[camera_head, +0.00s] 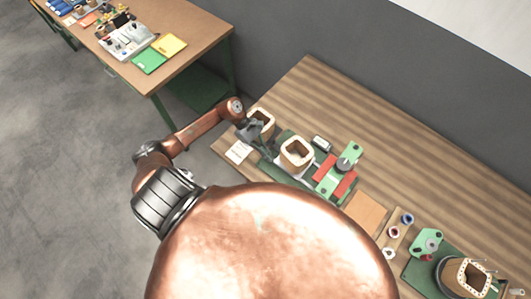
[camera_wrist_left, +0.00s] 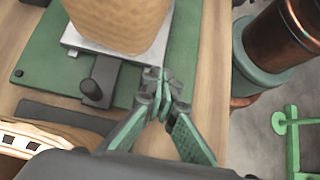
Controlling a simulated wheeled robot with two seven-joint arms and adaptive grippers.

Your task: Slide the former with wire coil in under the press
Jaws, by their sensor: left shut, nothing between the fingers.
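The former with wire coil (camera_head: 300,168) stands upright on a metal plate over a green base, left of the press (camera_head: 351,153) with its green bar and red blocks. In the left wrist view the tan coil winding (camera_wrist_left: 118,20) rises from the metal plate (camera_wrist_left: 90,45). My left gripper (camera_head: 267,152) is just left of this former in the head view. In the wrist view its closed green-padded fingers (camera_wrist_left: 165,82) are at the edge of the plate, empty; whether they touch it I cannot tell. My right gripper is out of view.
A second former (camera_head: 262,115) stands close behind my left gripper, and a white sheet (camera_head: 238,152) lies beside it. A dark knob (camera_wrist_left: 93,90) stands on the green base. Right of the press are a brown board (camera_head: 366,212), small spools (camera_head: 407,218) and another former (camera_head: 466,277).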

